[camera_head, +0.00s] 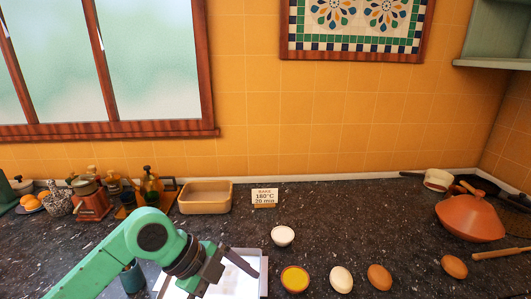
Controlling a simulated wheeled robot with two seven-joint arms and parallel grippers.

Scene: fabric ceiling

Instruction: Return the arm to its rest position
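My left arm (125,243) is green and reaches in from the lower left. Its dark gripper (226,284) is above a white, light-coloured tray or board (263,284) at the bottom edge of the view. The two fingers are spread apart, and I see nothing between them. The arm and gripper hide part of the white tray. My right arm and gripper are not in view.
A tan baking dish (205,197) and a "BAKE 180°C 20 min" sign (264,197) stand behind. A white bowl (282,236), a yellow-filled bowl (294,279) and several eggs (380,277) lie right of the gripper. An orange tagine (470,218) stands far right.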

